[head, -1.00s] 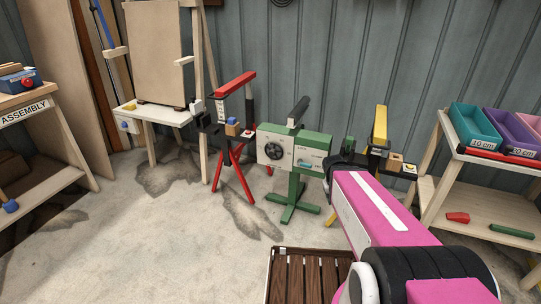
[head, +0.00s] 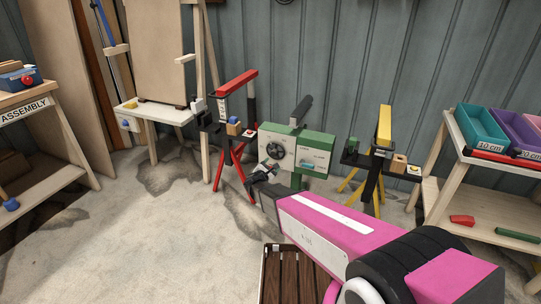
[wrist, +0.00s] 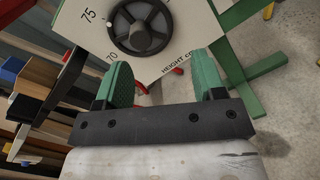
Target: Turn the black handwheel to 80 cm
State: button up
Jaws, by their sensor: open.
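The black handwheel (head: 276,151) is on the pale front panel of the green stand (head: 318,142). In the wrist view the handwheel (wrist: 141,27) is close, at the top of the picture, with a light knob on its upper left rim. The panel (wrist: 185,42) shows the marks 75 and 70 on the left and part of the words HEIGHT CO. My gripper (wrist: 162,85) is open and empty, its two green pads apart below the wheel and not touching it. In the head view my gripper (head: 262,171) is just below and left of the wheel.
A red stand (head: 238,84) is to the left and a yellow stand (head: 384,125) to the right. A wooden slatted platform (head: 288,275) lies in front. A shelf with bins (head: 478,124) is at the right; the assembly bench (head: 25,106) is at the left.

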aim_at(273, 154)
jog(key=shift+n+t+y, duration=0.4)
jog(key=shift+n+t, duration=0.2)
jog(key=shift+n, duration=0.3)
jog(key=w, duration=1)
jog(key=shift+w+d+f, duration=0.15)
jog(key=shift+w+d, duration=0.15)
jog(key=c, duration=0.9)
